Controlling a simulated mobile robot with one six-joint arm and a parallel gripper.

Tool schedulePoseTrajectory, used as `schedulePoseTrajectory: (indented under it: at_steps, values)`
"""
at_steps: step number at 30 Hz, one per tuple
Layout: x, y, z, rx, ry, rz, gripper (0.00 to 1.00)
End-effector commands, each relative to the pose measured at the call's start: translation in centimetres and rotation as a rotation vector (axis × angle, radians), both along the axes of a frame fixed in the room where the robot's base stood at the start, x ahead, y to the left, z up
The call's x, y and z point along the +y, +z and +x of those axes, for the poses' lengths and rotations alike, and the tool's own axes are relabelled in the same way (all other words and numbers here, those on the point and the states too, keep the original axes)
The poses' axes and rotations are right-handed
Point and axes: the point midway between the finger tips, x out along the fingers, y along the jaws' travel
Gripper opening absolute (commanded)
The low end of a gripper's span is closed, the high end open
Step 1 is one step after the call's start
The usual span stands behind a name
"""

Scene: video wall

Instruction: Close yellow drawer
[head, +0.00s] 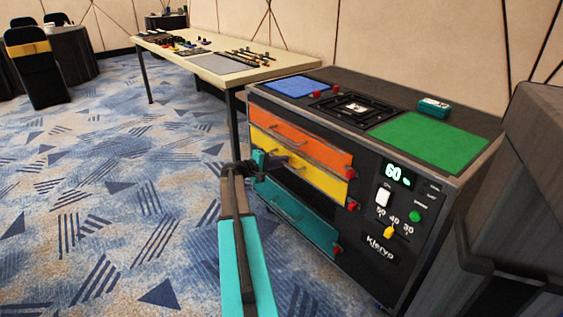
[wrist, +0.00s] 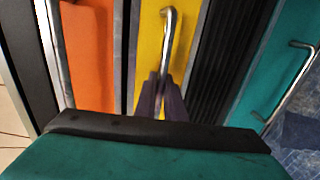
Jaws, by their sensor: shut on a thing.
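The yellow drawer (head: 325,179) is the middle coloured front of the dark cabinet, below the orange drawer (head: 300,146) and above the teal drawer (head: 297,212). My gripper (head: 286,159) is at the left part of the yellow front, partly covering it. In the wrist view, the yellow drawer (wrist: 150,50) has a silver bar handle (wrist: 168,40). The dark fingers of my gripper (wrist: 163,82) are closed around the handle's near end. How far the yellow drawer stands out is hard to tell.
The cabinet top carries a blue panel (head: 297,86), a green panel (head: 430,142) and a small teal box (head: 434,106). Red knobs and a control panel (head: 398,210) are on the front. A long table (head: 222,62) stands behind. Patterned carpet (head: 110,200) at left is clear.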

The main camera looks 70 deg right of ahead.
Motion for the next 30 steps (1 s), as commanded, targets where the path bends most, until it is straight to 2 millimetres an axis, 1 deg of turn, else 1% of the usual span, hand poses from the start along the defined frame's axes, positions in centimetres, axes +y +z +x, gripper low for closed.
schedulePoseTrajectory:
  at_steps: [1, 4, 13, 17, 23, 30]
  values:
    - [-0.5, 0.3, -0.3, 0.003, -0.001, -0.007, 0.11]
    - [-0.4, 0.3, -0.2, 0.003, 0.000, -0.006, 0.28]
    - [-0.1, 0.4, 0.0, 0.005, 0.000, -0.007, 0.28]
    - [0.3, 0.5, 0.2, 0.004, -0.001, -0.006, 0.28]
    - [2.0, 0.8, 1.1, 0.002, 0.002, -0.003, 0.28]
    - [5.3, 1.5, 2.9, 0.002, 0.003, -0.002, 0.28]
